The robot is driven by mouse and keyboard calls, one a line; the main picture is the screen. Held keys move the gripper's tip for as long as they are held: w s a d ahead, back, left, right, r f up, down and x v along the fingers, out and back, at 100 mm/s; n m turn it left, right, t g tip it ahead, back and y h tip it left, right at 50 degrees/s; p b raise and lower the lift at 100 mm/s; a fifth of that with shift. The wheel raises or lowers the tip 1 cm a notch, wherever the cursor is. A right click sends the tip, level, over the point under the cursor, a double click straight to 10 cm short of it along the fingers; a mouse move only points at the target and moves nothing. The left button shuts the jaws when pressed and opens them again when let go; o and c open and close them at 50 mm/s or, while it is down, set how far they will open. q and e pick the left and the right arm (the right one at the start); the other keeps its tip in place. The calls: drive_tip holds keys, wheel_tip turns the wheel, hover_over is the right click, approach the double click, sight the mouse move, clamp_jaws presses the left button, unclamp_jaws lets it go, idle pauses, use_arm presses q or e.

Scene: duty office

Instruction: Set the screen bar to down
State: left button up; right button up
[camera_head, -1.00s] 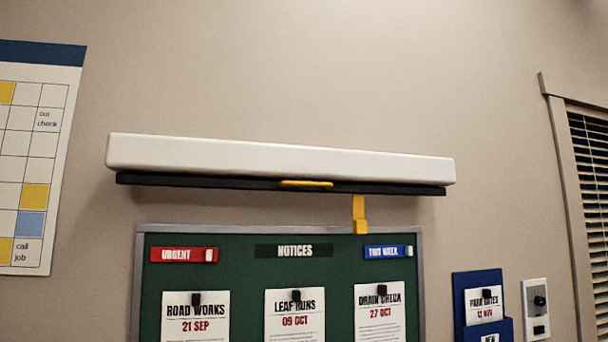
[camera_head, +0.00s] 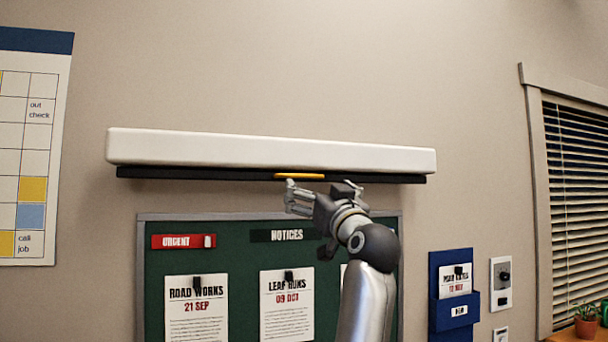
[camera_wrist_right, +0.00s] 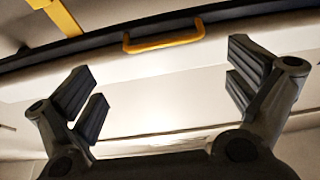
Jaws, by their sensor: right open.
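The screen bar (camera_head: 220,176) is a long black bar, tucked up right under the white screen housing (camera_head: 270,150) on the wall. Its yellow handle (camera_head: 299,176) sits near the middle of the bar. My right gripper (camera_head: 320,190) is just below the bar near the handle, open and empty. In the right wrist view the handle (camera_wrist_right: 165,42) lies beyond the open fingers (camera_wrist_right: 162,78), between them across the picture, with no visible contact. My left gripper is not in view.
The green notice board (camera_head: 240,250) hangs below, partly hidden by my right arm. A yellow strip (camera_wrist_right: 62,18) shows in the right wrist view. A blue wall pocket (camera_head: 450,313), a switch plate (camera_head: 501,284) and a window blind (camera_head: 578,200) are at right. The wall above is clear.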

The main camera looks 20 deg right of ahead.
sight(303, 175)
drive_tip(key=p+x, duration=0.1)
drive_tip(key=x, duration=0.1)
drive_tip(key=p+x, duration=0.1)
drive_tip(key=x, duration=0.2)
drive_tip(key=p+x, duration=0.2)
drive_tip(key=shift+a+r, duration=0.1)
drive_tip(key=shift+r, duration=0.25)
drive_tip(key=shift+w+r+p, duration=0.1)
drive_tip(key=shift+w+p, duration=0.2)
drive_tip(key=shift+w, duration=0.4)
drive_tip(key=shift+c, duration=0.4)
